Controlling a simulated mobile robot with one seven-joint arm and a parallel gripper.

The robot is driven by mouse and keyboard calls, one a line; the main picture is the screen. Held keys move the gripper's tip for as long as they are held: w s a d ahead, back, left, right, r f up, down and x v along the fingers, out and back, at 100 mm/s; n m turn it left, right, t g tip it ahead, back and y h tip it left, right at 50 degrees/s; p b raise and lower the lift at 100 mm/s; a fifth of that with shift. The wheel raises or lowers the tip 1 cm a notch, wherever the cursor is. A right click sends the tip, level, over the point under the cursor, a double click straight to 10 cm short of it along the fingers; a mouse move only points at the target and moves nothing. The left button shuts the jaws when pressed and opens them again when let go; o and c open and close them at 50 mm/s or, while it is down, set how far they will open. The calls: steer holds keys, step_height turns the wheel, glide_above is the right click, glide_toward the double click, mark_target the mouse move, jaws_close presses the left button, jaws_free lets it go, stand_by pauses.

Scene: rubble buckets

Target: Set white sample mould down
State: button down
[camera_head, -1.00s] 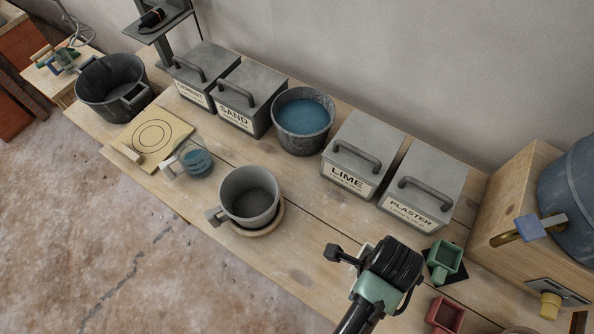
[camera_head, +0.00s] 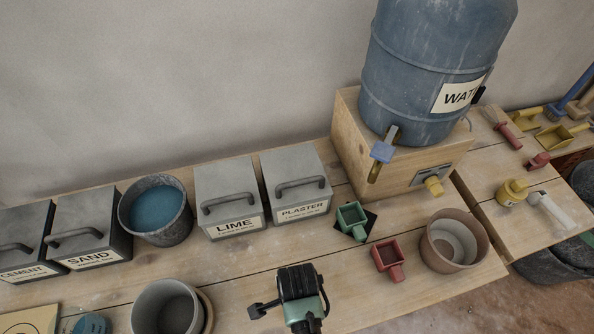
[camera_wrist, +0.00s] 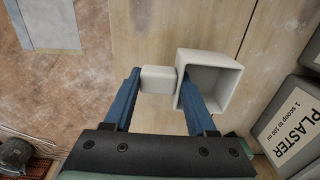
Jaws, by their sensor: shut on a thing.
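The white sample mould (camera_wrist: 236,82) is a square open box with a block handle on its left side, seen in the wrist view from above. My gripper (camera_wrist: 160,80) is shut on the mould, its blue fingers either side of the handle. The mould is over the wooden bench; I cannot tell whether it touches the wood. In the head view my wrist (camera_head: 298,284) is over the front of the bench and the mould is hidden.
A green mould (camera_head: 351,219) on a dark square and a red mould (camera_head: 387,259) stand to the right, by a round pot (camera_head: 455,243). Lime (camera_head: 228,196) and plaster (camera_head: 297,184) boxes stand behind. A grey cup (camera_head: 166,308) is left. Bare wood lies between.

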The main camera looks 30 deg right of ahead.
steer(key=shift+f, duration=1.5)
steer(key=shift+f, duration=0.15)
steer(key=shift+c, duration=1)
jaws_free()
step_height(320, 180, up, 12)
steer(key=shift+r+p, duration=0.2)
steer(key=shift+p, duration=0.2)
